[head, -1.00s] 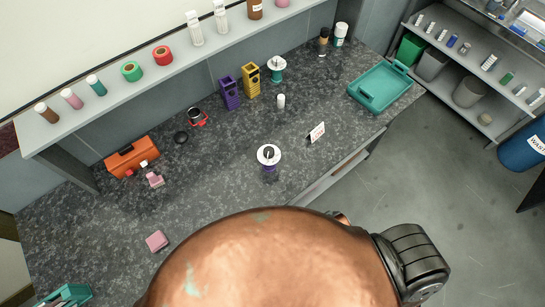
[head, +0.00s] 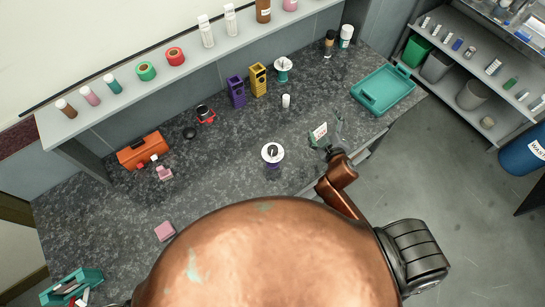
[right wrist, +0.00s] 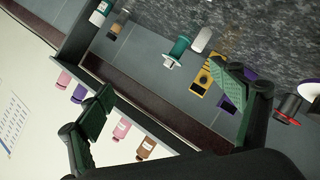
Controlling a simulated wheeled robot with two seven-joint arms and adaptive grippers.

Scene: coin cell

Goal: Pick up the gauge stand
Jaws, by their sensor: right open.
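No thing carries a readable gauge stand label, so I cannot tell for sure which it is. One candidate is the purple-based piece with a round white top and dark centre (head: 272,153), upright mid-counter. A similar teal-based piece (head: 283,66) stands farther back and shows in the right wrist view (right wrist: 178,50). My right gripper (head: 330,134) is open at the counter's right front, right of the purple-based piece. The right wrist view shows the spread fingers (right wrist: 166,94). My left gripper is not in view.
A purple holder (head: 237,92), yellow holder (head: 258,79) and small white cylinder (head: 286,101) stand behind. A teal tray (head: 384,91) lies at right, an orange box (head: 143,150) at left. The counter's middle-left is mostly clear. A bottle shelf (head: 190,69) overhangs the back.

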